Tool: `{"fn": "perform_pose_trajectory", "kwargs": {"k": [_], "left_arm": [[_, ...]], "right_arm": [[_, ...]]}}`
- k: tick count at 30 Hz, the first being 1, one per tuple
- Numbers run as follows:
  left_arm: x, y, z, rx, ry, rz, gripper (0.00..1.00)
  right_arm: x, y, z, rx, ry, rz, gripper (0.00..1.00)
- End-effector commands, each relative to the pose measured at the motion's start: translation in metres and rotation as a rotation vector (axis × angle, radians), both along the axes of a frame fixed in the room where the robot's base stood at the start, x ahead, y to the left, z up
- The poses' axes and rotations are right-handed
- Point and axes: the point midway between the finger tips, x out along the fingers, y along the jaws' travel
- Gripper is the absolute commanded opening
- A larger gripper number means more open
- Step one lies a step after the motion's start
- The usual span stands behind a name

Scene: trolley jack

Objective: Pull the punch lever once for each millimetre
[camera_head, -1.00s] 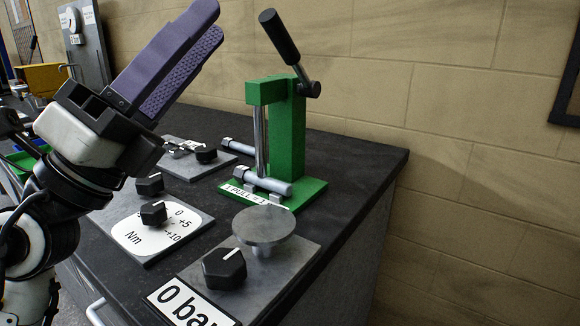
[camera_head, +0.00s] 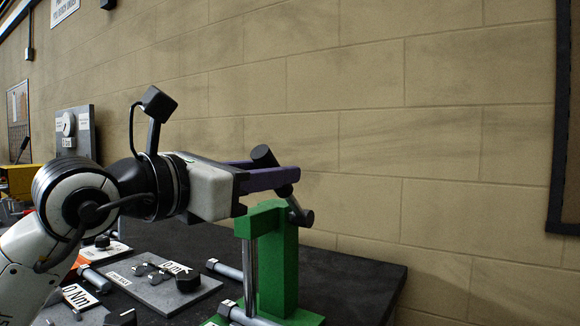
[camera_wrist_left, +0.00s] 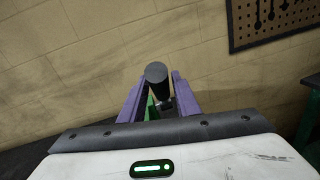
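The green punch press (camera_head: 277,265) stands on the dark bench in the head view. Its lever, with a black handle (camera_head: 264,157), rises from a pivot at the top right of the press. My left gripper (camera_head: 285,174) comes in level from the left, above the press. Its purple fingers are apart, one on each side of the handle. The left wrist view shows the black handle (camera_wrist_left: 156,73) between the fingertips (camera_wrist_left: 160,88), with the green press partly hidden behind. Narrow gaps seem to show beside the handle; contact is unclear. My right gripper is not in view.
A block wall stands behind the bench. A pegboard (camera_wrist_left: 270,18) hangs at upper right in the wrist view. The bench right of the press (camera_head: 350,285) is clear.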

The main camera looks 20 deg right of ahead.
Motion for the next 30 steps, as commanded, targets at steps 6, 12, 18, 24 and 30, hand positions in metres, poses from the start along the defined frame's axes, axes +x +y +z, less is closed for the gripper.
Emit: {"fn": "perform_pose_trajectory", "kwargs": {"k": [6, 12, 18, 24, 30], "left_arm": [[0.016, -0.029, 0.001, -0.002, 0.002, -0.002, 0.29], [0.022, -0.039, 0.0, -0.001, 0.0, -0.001, 0.29], [0.022, -0.039, 0.0, -0.001, 0.0, 0.0, 0.29], [0.022, -0.039, 0.0, -0.001, 0.0, -0.001, 0.02], [0.022, -0.039, 0.001, -0.001, 0.0, -0.001, 0.0]], "right_arm": [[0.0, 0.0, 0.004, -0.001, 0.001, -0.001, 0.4], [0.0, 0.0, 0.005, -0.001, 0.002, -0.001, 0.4], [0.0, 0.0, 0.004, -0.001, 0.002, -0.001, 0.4], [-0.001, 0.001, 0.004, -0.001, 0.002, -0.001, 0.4], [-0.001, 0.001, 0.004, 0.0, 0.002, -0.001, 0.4]]}}
